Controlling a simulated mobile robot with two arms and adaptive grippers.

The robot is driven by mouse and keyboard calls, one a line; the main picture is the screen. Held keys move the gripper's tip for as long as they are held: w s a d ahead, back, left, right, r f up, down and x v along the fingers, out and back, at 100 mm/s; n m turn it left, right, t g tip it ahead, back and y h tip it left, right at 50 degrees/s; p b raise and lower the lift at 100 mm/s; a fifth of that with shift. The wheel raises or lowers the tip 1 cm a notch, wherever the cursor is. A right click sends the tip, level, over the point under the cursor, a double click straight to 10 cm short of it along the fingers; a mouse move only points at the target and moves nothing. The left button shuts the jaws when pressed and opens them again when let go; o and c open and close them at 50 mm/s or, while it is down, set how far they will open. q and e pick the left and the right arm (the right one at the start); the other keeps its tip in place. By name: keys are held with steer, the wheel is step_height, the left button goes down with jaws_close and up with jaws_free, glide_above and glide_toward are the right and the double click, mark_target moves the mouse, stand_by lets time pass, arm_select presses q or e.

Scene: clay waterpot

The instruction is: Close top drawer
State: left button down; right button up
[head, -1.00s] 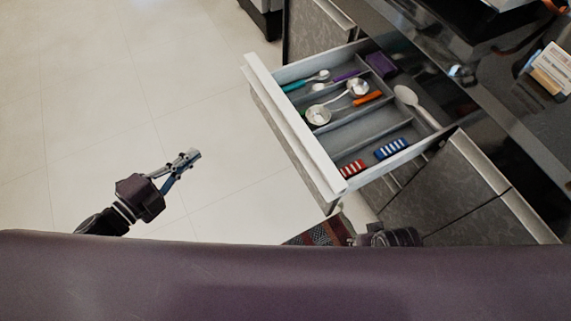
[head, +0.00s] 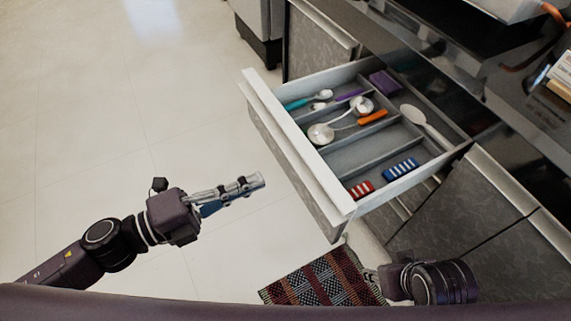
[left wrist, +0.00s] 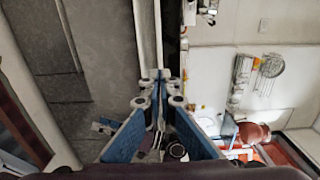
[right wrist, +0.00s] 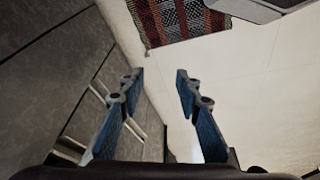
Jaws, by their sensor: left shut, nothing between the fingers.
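The top drawer (head: 292,147) is pulled out from the cabinet in the head view, with its white front edge facing left. Inside its grey compartments lie several utensils, a red striped item, a blue striped item and a purple block. My left gripper (head: 258,181) is shut and empty, left of the drawer front and apart from it. It also shows shut in the left wrist view (left wrist: 160,75). My right gripper (right wrist: 158,75) is open and empty in the right wrist view. In the head view my right arm is near the cabinet below the drawer, with its fingers mostly hidden.
A patterned rug (head: 322,279) lies on the floor below the drawer. The dark countertop (head: 440,60) runs above the cabinet at the right. The pale tiled floor (head: 100,120) at the left is clear.

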mark_target(305, 160)
arm_select(q)
steer(key=x, duration=0.7)
steer(key=shift+a, duration=0.1)
steer(key=shift+w+d+p, duration=0.3)
steer(key=shift+d+p, duration=0.05)
steer(key=shift+d, duration=0.2)
steer(key=shift+w+d, duration=0.1)
steer(key=shift+d, duration=0.05)
arm_select(e)
steer(key=shift+w+a+f, duration=0.2)
steer(key=shift+w+f, duration=0.05)
steer(key=shift+f, duration=0.2)
steer(key=shift+w+a+f, duration=0.2)
steer(key=shift+w+f, duration=0.05)
steer(key=shift+f, duration=0.15)
